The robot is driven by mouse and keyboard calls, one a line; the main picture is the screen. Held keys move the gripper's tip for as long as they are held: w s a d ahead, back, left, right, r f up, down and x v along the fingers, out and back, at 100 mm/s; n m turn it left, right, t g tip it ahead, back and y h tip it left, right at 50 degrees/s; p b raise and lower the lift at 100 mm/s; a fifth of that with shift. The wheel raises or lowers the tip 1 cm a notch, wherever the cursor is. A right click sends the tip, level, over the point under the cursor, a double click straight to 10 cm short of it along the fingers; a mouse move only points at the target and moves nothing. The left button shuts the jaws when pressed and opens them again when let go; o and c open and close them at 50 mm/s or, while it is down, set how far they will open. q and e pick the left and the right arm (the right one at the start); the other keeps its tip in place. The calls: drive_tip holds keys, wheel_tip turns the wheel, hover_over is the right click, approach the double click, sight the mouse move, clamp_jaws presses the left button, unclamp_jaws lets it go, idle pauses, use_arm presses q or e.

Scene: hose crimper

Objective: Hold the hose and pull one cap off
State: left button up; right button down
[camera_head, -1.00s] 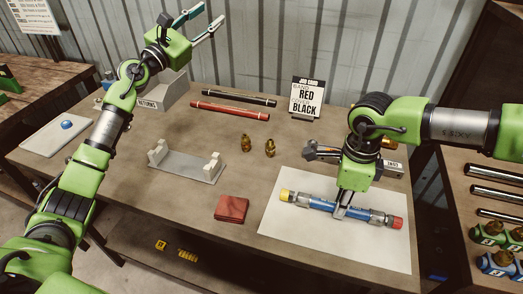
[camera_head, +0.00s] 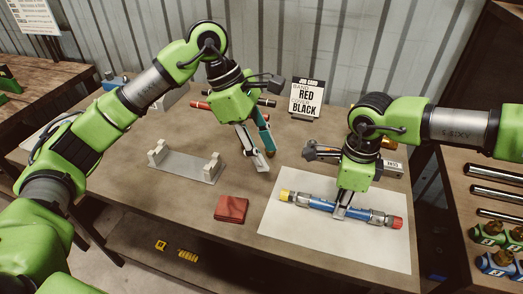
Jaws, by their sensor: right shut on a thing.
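A blue hose (camera_head: 321,205) with metal end fittings lies on a white mat (camera_head: 300,245). It has a yellow cap (camera_head: 285,196) on its left end and a red cap (camera_head: 397,222) on its right end. My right gripper (camera_head: 340,212) points down and is shut on the middle of the hose. My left gripper (camera_head: 265,162) is open and empty, pointing down above the table, up and to the left of the yellow cap. Both caps are on the hose.
A grey cradle with two pale posts (camera_head: 186,168) and a folded red cloth (camera_head: 231,209) lie on the table. A job card (camera_head: 307,98) reading "RED" and "BLACK" stands at the back. Red and black rods are partly hidden behind my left arm.

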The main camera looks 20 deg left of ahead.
use_arm(q)
approach(278, 197)
drive_tip(key=x, duration=0.2)
drive_tip(key=d+x, duration=0.1)
drive_tip(key=x, duration=0.4)
drive_tip(key=shift+d+r, duration=0.2)
drive_tip(key=shift+r, duration=0.15)
clamp_jaws()
